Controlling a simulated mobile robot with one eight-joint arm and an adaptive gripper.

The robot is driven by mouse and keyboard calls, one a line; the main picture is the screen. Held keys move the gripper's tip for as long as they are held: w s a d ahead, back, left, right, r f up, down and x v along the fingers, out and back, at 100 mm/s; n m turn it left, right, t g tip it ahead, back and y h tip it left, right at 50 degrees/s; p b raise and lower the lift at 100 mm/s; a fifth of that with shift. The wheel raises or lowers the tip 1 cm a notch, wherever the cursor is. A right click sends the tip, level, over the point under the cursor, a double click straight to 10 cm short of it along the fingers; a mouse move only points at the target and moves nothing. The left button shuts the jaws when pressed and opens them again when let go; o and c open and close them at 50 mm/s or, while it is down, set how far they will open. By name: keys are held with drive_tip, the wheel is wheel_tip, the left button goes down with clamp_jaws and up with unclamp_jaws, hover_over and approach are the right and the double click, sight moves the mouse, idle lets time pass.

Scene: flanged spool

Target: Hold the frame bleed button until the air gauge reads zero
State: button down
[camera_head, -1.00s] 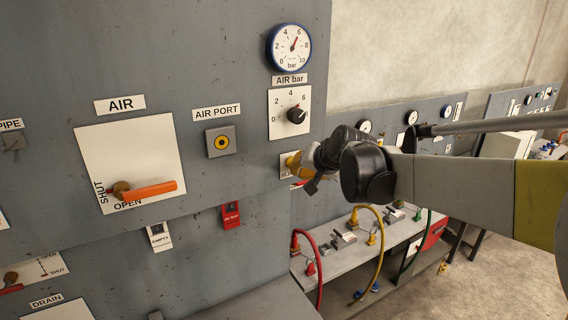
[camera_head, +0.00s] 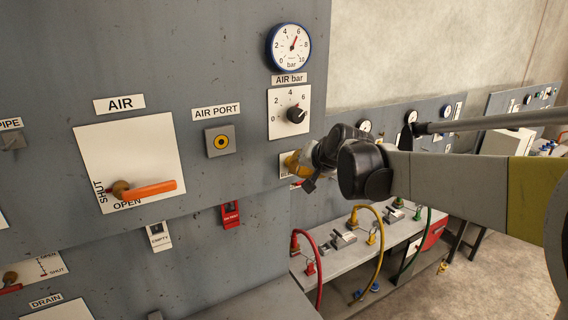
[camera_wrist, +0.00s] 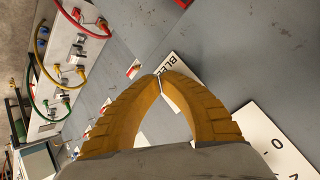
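My gripper (camera_head: 291,164) has yellow fingers whose tips meet, and it holds nothing that I can see. In the wrist view the gripper (camera_wrist: 160,77) is over a white plate (camera_wrist: 172,68) lettered "BLE...". The bleed button itself does not show; the fingers seem to cover it. I cannot tell whether the tips touch or press it. The air gauge (camera_head: 289,48) is round with a blue rim, above the "AIR bar" label (camera_head: 289,79). Its red needle points up and right, close to 6.
A black knob (camera_head: 297,115) on a white scale plate is just above my gripper. To the left are the air port (camera_head: 220,141) and an orange-handled air lever (camera_head: 147,189) lying near OPEN. A bench (camera_head: 345,262) with coloured hoses stands lower right.

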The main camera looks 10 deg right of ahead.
drive_tip(key=shift+w+a, duration=0.2)
drive_tip(key=shift+w, duration=0.4)
idle(0.7)
drive_tip(key=shift+s, duration=0.1)
idle(1.8)
drive_tip(key=shift+s+d, duration=0.3)
drive_tip(key=shift+s, duration=0.5)
drive_tip(key=s, duration=0.1)
drive_tip(key=s+d, duration=0.1)
drive_tip(key=s, duration=0.2)
drive_tip(key=shift+s+d, duration=0.3)
drive_tip(key=shift+s, duration=0.05)
